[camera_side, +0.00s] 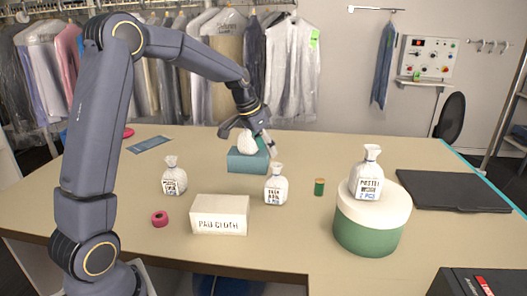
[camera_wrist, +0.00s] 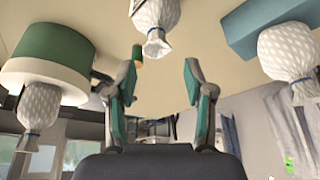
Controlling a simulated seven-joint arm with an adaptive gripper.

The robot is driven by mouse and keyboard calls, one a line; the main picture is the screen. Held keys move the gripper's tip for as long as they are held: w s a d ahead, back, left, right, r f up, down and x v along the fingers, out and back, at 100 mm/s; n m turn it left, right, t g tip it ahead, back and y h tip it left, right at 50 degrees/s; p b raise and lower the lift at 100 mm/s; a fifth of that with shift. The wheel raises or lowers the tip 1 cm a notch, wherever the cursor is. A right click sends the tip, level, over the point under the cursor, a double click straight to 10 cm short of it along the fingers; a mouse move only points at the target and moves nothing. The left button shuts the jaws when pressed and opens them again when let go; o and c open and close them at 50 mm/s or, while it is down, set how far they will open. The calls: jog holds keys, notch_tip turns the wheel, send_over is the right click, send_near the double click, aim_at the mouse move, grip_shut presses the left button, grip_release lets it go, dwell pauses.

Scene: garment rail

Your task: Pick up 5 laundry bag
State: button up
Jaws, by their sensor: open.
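Several white tied laundry bags with printed labels stand upright. One bag (camera_side: 174,177) is on the table at left and one (camera_side: 276,187) is at the middle. Another bag (camera_side: 368,172) sits on a green drum with a cream top (camera_side: 372,222). A further bag (camera_side: 247,144) is on a blue box (camera_side: 247,161), partly hidden by my gripper (camera_side: 249,139). My gripper is open and empty above the table near the blue box. In the wrist view the gripper (camera_wrist: 159,66) has bags at left (camera_wrist: 38,108), top middle (camera_wrist: 156,22) and right (camera_wrist: 287,55), none between its fingers.
A white PAU CLOTH box (camera_side: 220,215) is at the front, with a pink roll (camera_side: 159,219) beside it. A green spool (camera_side: 319,187) stands left of the drum. A dark flat case (camera_side: 447,190) lies at right. Hanging garments (camera_side: 290,70) line the back.

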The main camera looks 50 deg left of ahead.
aim_at(275, 166)
jog(key=x, duration=0.4)
jog(key=shift+d+x, duration=0.15)
jog(key=shift+x, duration=1.25)
jog(key=shift+d+x, duration=0.15)
jog(key=shift+x, duration=1.2)
grip_shut()
